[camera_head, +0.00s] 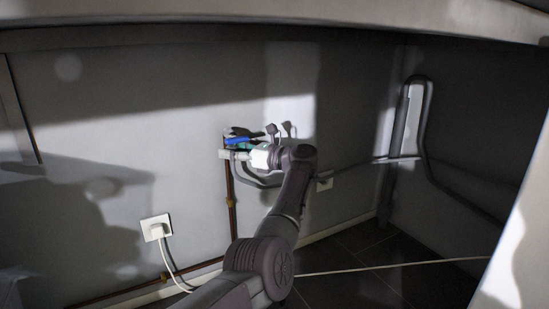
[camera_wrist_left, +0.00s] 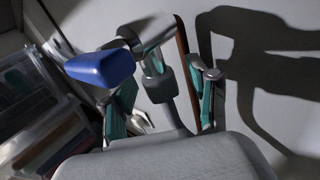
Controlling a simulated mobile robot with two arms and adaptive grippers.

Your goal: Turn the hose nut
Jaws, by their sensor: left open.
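The hose nut (camera_wrist_left: 158,86) is a grey ribbed collar below a shiny metal tap (camera_wrist_left: 152,32) with a blue lever (camera_wrist_left: 101,67). The grey hose (camera_wrist_left: 172,116) runs down from the nut. My left gripper (camera_wrist_left: 162,82) is open, with one teal-padded finger on each side of the nut and hose. A gap shows beside the nut on both sides; I cannot tell whether either pad touches. In the head view, the blue lever (camera_head: 237,141) shows at the wall beside my left gripper (camera_head: 243,152), and the nut is too small or hidden to make out. My right gripper is out of view.
A copper pipe (camera_head: 231,202) runs down the wall and along its foot. A white socket with a plug (camera_head: 156,229) is at left. A grey hose loop (camera_head: 425,100) hangs at right. In the wrist view, clear boxes (camera_wrist_left: 40,125) stand at left.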

